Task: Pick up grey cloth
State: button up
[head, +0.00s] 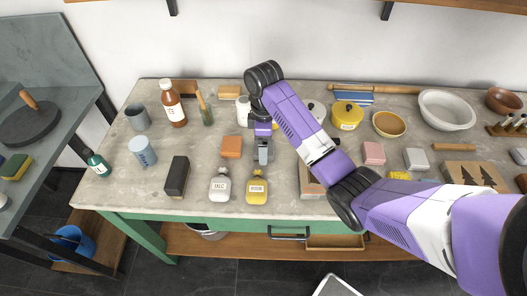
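A small light-grey folded-looking piece (416,159) lies on the right half of the worktop, just right of a pink one (373,153); it may be the grey cloth, but it is too small to be sure. My gripper (263,153) points down over the middle-left of the worktop, well to the left of the grey piece. It is beside an orange block (231,147) and behind a yellow bottle (257,188). The fingers are small and seen nearly edge-on, so their opening is unclear. No held object shows.
The concrete worktop (115,190) is crowded. A grey bottle (220,186) and black block (177,176) stand at front left. A yellow pot (347,115), tan bowl (389,124) and white bowl (447,109) stand behind the grey piece. My arm covers part of the middle.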

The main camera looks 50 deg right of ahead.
jog(key=shift+f, duration=0.7)
jog(key=c, duration=1.4)
jog(key=shift+r, duration=0.1)
jog(key=shift+r, duration=0.5)
jog(key=shift+r+p, duration=3.1)
jog(key=shift+r, duration=6.35)
